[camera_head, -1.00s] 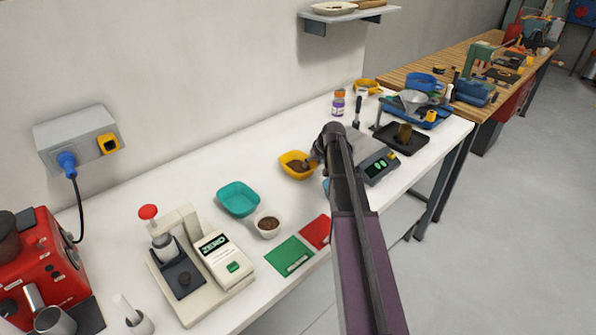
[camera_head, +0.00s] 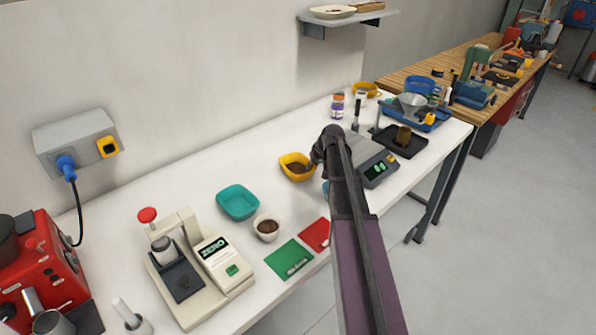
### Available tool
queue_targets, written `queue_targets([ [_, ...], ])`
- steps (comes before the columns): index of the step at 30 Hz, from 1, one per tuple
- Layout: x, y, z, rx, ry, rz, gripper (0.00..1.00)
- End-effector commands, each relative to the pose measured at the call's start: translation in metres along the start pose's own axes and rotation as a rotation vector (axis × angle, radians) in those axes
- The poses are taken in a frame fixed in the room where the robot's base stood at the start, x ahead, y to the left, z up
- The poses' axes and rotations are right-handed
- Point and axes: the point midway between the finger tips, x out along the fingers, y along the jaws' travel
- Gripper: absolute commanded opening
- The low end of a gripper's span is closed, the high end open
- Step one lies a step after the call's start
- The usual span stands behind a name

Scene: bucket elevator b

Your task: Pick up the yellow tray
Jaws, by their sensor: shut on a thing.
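The yellow tray (camera_head: 288,172) is a small open tray with dark brown grounds in it, near the middle of the white bench. My gripper (camera_head: 315,160) is at its right edge, shut on that edge. My arm hides most of the fingers and the space just right of the tray. I cannot tell whether the tray touches the bench or is slightly above it. A second yellow tray (camera_head: 366,89) stands farther back near the wall.
A teal tray (camera_head: 238,202) and a white cup of grounds (camera_head: 267,228) stand to the left in front. A digital scale (camera_head: 374,168) is close on the right. Green (camera_head: 290,259) and red (camera_head: 316,234) cards lie near the front edge.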

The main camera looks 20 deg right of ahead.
Motion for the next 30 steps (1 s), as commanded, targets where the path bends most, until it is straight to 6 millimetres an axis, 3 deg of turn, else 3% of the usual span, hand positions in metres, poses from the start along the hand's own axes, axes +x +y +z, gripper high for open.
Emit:
queue_targets([
  [14,-0.007,-0.002,-0.003,-0.001,-0.001,0.0,0.0],
  [30,-0.052,-0.015,-0.022,-0.001,-0.001,0.0,0.0],
])
